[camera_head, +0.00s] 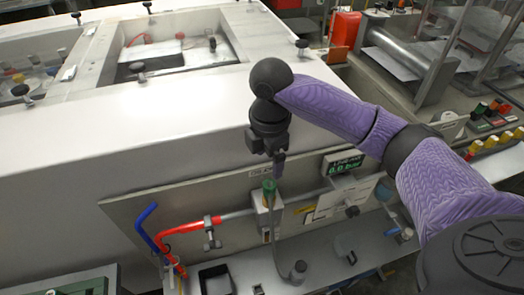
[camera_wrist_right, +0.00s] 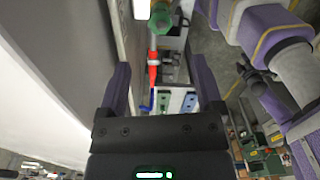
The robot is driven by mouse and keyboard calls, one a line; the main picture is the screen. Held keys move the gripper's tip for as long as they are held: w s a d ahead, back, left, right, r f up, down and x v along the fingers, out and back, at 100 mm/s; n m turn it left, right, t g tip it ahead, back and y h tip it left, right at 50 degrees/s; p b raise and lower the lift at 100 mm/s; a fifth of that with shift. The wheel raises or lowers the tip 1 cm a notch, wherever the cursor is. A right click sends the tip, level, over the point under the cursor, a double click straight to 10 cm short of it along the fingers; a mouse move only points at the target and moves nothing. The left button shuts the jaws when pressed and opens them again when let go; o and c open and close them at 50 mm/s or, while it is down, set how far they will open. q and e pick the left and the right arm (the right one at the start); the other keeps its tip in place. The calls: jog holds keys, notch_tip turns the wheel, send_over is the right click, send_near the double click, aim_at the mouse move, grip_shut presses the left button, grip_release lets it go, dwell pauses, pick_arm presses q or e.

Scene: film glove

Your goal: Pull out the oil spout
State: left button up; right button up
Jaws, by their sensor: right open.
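A green piece (camera_head: 269,187), which I take to be the oil spout, sits on top of a pale block on the upright panel. A grey tube runs down below it. In the right wrist view the green piece (camera_wrist_right: 160,20) is at the top edge, ahead of the fingers and partly cut off. My right gripper (camera_head: 279,165) points down just above it. In the wrist view its two purple fingers (camera_wrist_right: 162,80) are spread wide with nothing between them. I see no contact with the green piece. My left gripper is not in view.
The panel (camera_head: 140,207) carries a red and blue pipe (camera_head: 178,229) at left and a green display (camera_head: 343,162) at right. A large white cabinet (camera_head: 90,150) stands behind. A grey shelf (camera_head: 325,262) below holds a dark square tray (camera_head: 216,280).

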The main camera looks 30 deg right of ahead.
aim_at(269, 184)
jog(key=shift+d+f, duration=0.2)
jog(key=shift+f, duration=0.05)
notch_tip(269, 184, down, 9)
jog(key=shift+f+b, duration=0.1)
jog(key=shift+b, duration=1)
grip_shut()
jog(key=c, duration=0.6)
grip_release()
jog(key=c, duration=0.5)
grip_shut()
